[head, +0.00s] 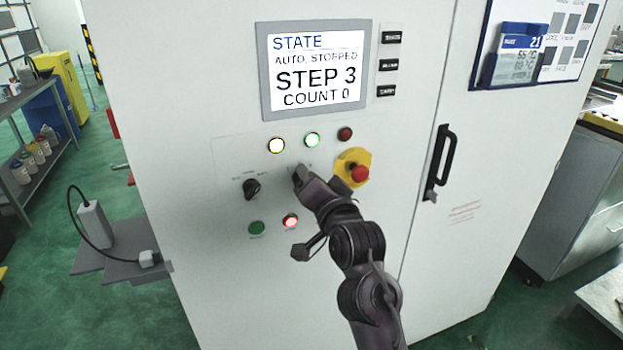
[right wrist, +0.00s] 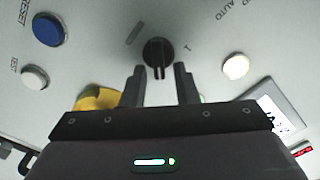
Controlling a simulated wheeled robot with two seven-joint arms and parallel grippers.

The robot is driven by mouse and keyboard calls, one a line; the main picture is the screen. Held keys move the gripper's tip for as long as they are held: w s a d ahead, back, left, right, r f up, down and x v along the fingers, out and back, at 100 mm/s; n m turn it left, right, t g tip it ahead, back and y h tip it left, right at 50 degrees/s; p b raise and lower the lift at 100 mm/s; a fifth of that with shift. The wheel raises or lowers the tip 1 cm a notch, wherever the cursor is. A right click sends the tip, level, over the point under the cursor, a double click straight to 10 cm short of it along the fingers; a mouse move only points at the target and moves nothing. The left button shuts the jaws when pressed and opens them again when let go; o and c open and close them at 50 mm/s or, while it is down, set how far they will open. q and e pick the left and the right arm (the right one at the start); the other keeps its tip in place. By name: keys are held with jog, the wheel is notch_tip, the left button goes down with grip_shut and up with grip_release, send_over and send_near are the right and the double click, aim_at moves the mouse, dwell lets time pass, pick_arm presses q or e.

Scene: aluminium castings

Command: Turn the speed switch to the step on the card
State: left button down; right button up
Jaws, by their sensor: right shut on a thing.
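The speed switch (right wrist: 158,52) is a round black knob with a pale pointer line, seen in the right wrist view with a "1" printed beside it. My right gripper (right wrist: 159,84) has a finger on each side of the knob and is shut on it. In the head view my right gripper (head: 300,178) is at the panel and mostly covers the switch. The panel display (head: 315,75) reads STEP 3, COUNT 0 and AUTO, STOPPED. A blue and white card (head: 516,55) on the cabinet door shows 21 and 55 °C; its smaller print is unclear. My left gripper is out of view.
Another black knob (head: 251,188) sits left of my gripper. A red emergency stop (head: 359,173) on a yellow plate is close on the right. A door handle (head: 440,162) stands farther right.

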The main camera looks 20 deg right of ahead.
jog(key=o, duration=0.6)
jog(key=s+b, duration=0.2)
jog(key=s, duration=0.5)
jog(key=shift+s+d+b, duration=0.15)
jog(key=shift+s+b, duration=0.25)
